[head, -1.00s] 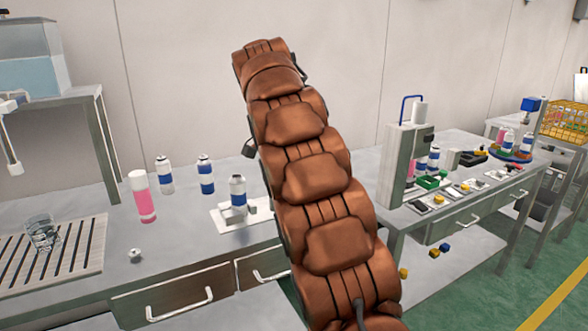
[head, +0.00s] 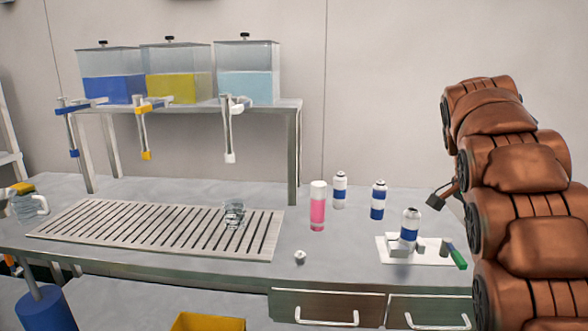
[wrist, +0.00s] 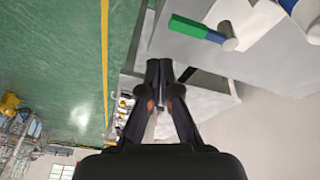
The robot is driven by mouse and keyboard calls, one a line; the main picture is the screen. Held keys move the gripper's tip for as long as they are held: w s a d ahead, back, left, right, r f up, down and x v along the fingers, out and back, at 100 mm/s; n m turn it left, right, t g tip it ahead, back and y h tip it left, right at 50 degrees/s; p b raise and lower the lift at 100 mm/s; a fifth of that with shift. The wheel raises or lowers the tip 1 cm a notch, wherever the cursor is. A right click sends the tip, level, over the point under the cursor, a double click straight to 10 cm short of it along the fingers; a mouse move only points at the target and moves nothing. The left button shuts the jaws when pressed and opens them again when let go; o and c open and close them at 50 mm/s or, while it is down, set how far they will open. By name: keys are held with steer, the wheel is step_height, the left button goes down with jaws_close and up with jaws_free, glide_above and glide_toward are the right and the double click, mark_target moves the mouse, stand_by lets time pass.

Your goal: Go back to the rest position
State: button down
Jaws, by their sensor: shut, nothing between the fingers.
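My gripper (wrist: 166,72) shows in the wrist view with its two dark fingertips together and nothing between them. It hangs over the bench edge, apart from the objects. In the head view my brown arm fills the right side, and only a small dark part near the gripper shows beside it. A blue and white can (head: 410,228) stands upright on a white plate (head: 440,258). A green-handled tool (head: 457,257) lies at the plate's right edge and also shows in the wrist view (wrist: 188,27).
A pink can (head: 318,208) and two blue-banded cans stand mid-bench, with a small valve (head: 300,256) in front. A glass beaker (head: 234,214) stands on the slatted grate (head: 90,222). Three liquid tanks (head: 177,75) sit on a raised shelf. Green floor (wrist: 60,60) lies beside the bench.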

steer(key=s+a+f+n+g+y, duration=0.1)
steer(key=s+a+f+n, duration=0.5)
steer(key=s, duration=0.6)
steer(key=s+a+f+n+g+y, duration=0.1)
steer(key=s+a+f+n, duration=0.45)
steer(key=s, duration=0.65)
steer(key=s+a+f+n+g+y, duration=0.1)
steer(key=s+a+f+n, duration=0.2)
steer(key=s+a+f, duration=0.55)
step_height(320, 180, up, 16)
steer(key=s+t+p, duration=0.1)
steer(key=s+p, duration=0.1)
steer(key=p, duration=1.1)
steer(key=shift+p, duration=0.35)
